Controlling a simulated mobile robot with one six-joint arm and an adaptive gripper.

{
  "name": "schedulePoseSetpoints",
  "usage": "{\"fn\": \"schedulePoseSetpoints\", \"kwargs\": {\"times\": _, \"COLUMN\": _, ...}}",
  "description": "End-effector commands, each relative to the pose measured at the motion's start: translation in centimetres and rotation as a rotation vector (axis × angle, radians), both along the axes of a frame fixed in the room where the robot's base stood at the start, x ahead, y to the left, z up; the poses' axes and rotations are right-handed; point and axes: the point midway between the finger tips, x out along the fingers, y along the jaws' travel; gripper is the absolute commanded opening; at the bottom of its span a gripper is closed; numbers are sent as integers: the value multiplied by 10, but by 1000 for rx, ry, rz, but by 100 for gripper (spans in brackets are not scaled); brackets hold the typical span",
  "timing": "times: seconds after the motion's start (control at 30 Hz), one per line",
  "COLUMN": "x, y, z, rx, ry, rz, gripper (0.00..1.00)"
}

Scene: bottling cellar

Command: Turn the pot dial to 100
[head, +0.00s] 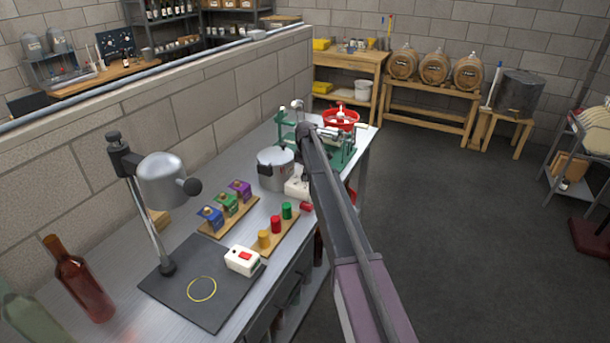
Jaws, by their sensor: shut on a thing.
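A grey metal pot (272,172) with a lid and dark handles stands on the steel bench, near its middle. A white part (296,186) shows beside the pot at its lower right, partly covered by my arm. I cannot make out the dial or its marks; it may be hidden behind my arm. My arm crosses from the lower right up to a dark joint just right of the pot. My gripper is hidden from this view, so its contact with the dial does not show.
A black mat (190,311) with a lamp stand and a white switch box (242,260) lies in front.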

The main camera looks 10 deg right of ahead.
Motion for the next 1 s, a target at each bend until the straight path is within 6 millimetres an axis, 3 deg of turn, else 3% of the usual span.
{"fn": "schedulePoseSetpoints", "kwargs": {"times": 0.37, "x": -1, "y": 3, "z": 0, "rx": 1, "ry": 3, "rz": -132, "gripper": 1}}
{"fn": "schedulePoseSetpoints", "kwargs": {"times": 1.0, "x": -2, "y": 3, "z": -1, "rx": 3, "ry": 5, "rz": -697, "gripper": 1}}
